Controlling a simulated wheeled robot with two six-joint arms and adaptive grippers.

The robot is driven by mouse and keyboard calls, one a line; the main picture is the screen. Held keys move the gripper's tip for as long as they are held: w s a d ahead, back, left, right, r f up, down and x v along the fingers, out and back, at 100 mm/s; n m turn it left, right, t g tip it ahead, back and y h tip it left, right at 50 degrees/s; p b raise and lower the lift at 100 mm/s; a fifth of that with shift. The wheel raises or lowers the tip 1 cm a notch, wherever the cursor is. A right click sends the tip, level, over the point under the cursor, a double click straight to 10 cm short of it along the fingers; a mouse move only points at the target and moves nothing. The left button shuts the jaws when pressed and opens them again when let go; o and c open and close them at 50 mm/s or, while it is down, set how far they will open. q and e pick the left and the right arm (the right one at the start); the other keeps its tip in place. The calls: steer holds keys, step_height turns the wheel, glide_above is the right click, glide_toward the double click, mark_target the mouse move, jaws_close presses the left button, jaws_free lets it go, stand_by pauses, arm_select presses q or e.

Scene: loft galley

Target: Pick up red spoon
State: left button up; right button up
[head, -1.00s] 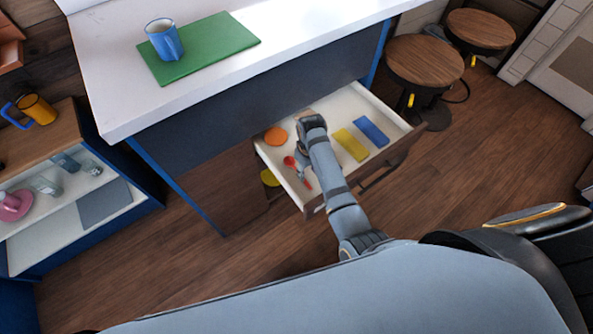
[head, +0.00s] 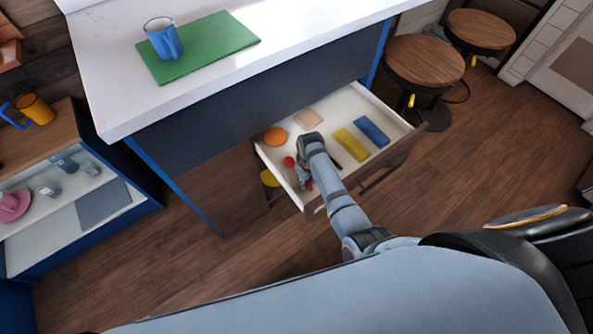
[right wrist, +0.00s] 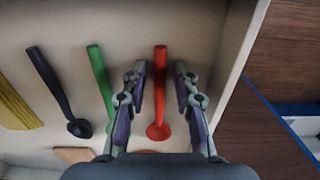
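The red spoon (head: 289,161) lies in the open drawer (head: 395,118) near its left end. My right gripper (head: 304,174) is over it and hides much of its handle. In the right wrist view the red spoon (right wrist: 160,85) lies between the two open fingers of my right gripper (right wrist: 160,92). A gap shows on each side, and neither finger touches it there. Its bowl points toward the hand. I cannot tell the exact height of the fingertips above the drawer floor. My left gripper is not in view.
A green spoon (right wrist: 98,75) lies close beside the left finger, with a black spoon (right wrist: 58,90) farther left. The drawer wall (right wrist: 237,65) is close on the right. An orange disc (head: 275,137), yellow block (head: 351,144) and blue block (head: 371,131) share the drawer.

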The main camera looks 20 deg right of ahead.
jaws_close()
step_height(320, 180, up, 10)
steer(key=p, duration=0.1)
